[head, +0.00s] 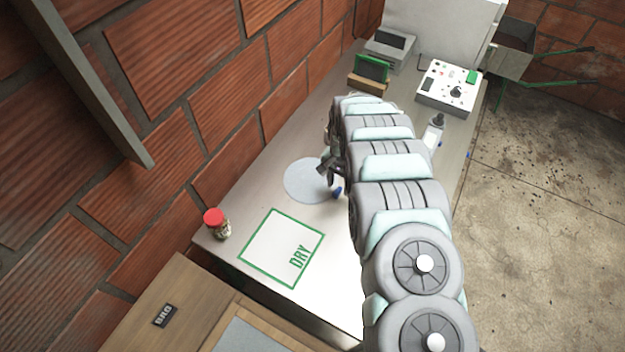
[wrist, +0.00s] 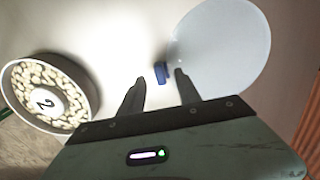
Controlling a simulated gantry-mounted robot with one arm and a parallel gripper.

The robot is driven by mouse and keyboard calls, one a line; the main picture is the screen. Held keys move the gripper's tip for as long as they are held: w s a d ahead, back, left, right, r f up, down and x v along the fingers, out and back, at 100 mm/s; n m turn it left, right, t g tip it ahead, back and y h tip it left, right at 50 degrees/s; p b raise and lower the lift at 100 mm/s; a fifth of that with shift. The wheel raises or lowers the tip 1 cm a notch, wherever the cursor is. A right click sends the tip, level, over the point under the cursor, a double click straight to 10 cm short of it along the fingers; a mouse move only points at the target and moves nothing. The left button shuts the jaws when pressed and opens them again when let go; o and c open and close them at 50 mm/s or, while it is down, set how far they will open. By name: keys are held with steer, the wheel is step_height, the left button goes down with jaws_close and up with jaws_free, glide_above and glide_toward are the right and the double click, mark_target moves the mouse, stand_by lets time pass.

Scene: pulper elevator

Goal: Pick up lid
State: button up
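A flat, round, pale grey disc (head: 308,180) lies on the table beside my gripper; it looks like a lid, but I cannot be sure. In the wrist view the disc (wrist: 222,50) is at the upper right, past the right finger. My gripper (head: 326,168) is over the table near the disc's right side. In the wrist view its two fingers (wrist: 160,77) are apart with nothing held between them. A small blue piece (wrist: 161,72) shows just beyond the fingertips, by the disc's edge. It also shows in the head view (head: 337,191). My arm hides part of the table.
A round container of pale beans marked 2 (wrist: 43,92) stands left of my gripper in the wrist view. A red-capped jar (head: 216,224) and a green-framed DRY mat (head: 281,247) are nearer. A control box (head: 447,88) and scale (head: 390,46) stand at the back. A brick wall borders the left.

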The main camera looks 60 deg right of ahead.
step_height(320, 180, down, 2)
jaws_close()
stand_by(0.6)
stand_by(1.0)
